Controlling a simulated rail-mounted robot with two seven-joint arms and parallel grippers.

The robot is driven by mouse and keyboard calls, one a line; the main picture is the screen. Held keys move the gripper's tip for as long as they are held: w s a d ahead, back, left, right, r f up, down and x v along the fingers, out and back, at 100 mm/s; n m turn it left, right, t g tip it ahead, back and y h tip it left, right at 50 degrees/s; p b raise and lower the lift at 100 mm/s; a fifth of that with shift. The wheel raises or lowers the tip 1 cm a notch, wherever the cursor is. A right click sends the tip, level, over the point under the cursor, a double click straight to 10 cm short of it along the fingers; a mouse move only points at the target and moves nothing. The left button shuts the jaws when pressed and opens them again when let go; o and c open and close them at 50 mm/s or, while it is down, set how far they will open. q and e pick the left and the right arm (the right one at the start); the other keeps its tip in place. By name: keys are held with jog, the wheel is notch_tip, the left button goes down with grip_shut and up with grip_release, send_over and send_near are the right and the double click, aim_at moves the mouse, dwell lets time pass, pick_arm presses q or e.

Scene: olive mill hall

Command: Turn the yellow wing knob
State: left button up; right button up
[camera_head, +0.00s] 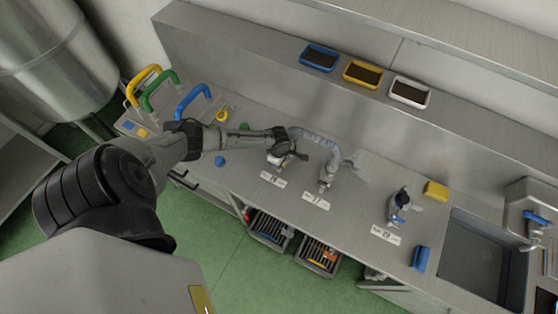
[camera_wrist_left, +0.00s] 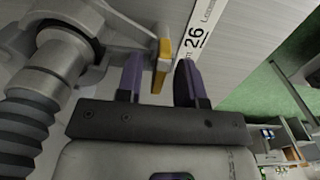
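The yellow wing knob (camera_wrist_left: 164,52) is on a grey metal valve (camera_wrist_left: 70,60) with a ribbed hose, beside a label reading 26 (camera_wrist_left: 196,36). In the left wrist view the two dark purple fingers of my left gripper (camera_wrist_left: 160,70) are apart, one on each side of the knob. My right gripper is not in view.
The metal counter (camera_head: 345,224) holds a middle valve (camera_head: 328,178), a right valve with a blue knob (camera_head: 399,203), a yellow block (camera_head: 436,191) and a blue block (camera_head: 420,258). A sink (camera_head: 484,252) is at the right. Blue, yellow and white trays line the back ledge.

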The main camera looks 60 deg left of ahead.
pick_arm(q)
grip_shut()
jog(key=shift+r+p, duration=0.15)
jog(key=shift+p, duration=0.5)
jog(key=m+p, duration=0.3)
jog(key=p, duration=0.1)
jog(key=shift+d+r, duration=0.1)
jog(key=shift+m+p, duration=0.5)
jog(key=shift+m, duration=0.5)
jog(key=m, duration=0.2)
jog(key=shift+f+m, duration=0.25)
jog(key=shift+m, duration=0.15)
jog(key=m, duration=1)
jog(key=shift+m, duration=0.4)
jog(key=m, duration=0.2)
jog(key=shift+m, duration=0.4)
jog(key=m, duration=0.3)
jog(key=shift+f+m+b, duration=0.1)
jog(key=shift+m+b, duration=0.2)
jog(key=shift+b, duration=0.05)
jog(key=m+b, duration=0.1)
jog(key=m, duration=0.4)
jog(key=shift+m, duration=0.3)
jog(key=m+b, duration=0.2)
jog(key=m, duration=0.3)
jog(key=shift+m, duration=0.3)
